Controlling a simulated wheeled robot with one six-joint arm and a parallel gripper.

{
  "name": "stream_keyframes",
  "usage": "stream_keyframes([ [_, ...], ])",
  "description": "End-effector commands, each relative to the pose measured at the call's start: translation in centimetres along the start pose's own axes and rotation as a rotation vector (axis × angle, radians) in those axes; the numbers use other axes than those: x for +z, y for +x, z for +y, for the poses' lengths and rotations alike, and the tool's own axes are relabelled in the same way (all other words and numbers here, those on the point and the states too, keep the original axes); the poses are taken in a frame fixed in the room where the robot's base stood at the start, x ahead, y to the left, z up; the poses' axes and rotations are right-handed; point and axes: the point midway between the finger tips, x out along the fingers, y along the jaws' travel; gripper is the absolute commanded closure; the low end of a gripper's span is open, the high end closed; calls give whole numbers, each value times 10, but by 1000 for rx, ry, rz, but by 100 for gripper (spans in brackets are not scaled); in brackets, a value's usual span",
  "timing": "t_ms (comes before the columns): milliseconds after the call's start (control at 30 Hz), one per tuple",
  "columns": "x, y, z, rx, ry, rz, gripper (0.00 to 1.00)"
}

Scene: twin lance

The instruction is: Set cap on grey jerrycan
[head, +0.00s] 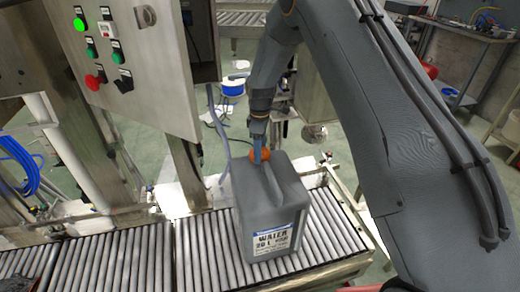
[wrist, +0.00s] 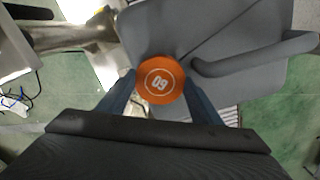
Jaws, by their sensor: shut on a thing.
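The grey jerrycan (head: 268,210) stands upright on the roller conveyor, with a water label on its front. Its top and carry handle (wrist: 255,55) show in the wrist view. My gripper (head: 259,153) points down at the back left part of the jerrycan's top. It is shut on the orange cap (wrist: 160,80), which has a number printed on its face. The cap also shows in the head view (head: 264,154). The jerrycan's neck is hidden beneath the cap and fingers, so I cannot tell whether the cap touches it.
The roller conveyor (head: 203,252) runs left and right under the jerrycan. A steel control box (head: 125,60) with buttons stands at the upper left. A workbench (head: 455,32) is at the upper right. Rollers left of the jerrycan are clear.

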Motion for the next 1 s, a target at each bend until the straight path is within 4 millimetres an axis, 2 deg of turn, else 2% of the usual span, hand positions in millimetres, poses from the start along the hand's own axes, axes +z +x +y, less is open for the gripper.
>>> stream_keyframes([
  [100,0,2,0,0,0,0,62],
  [133,0,2,0,0,0,0,39],
  [267,0,2,0,0,0,0,19],
  [533,0,1,0,0,0,0,19],
  [633,0,-4,1,1,0,1,19],
  [1000,-1,-60,1,2,0,1,19],
])
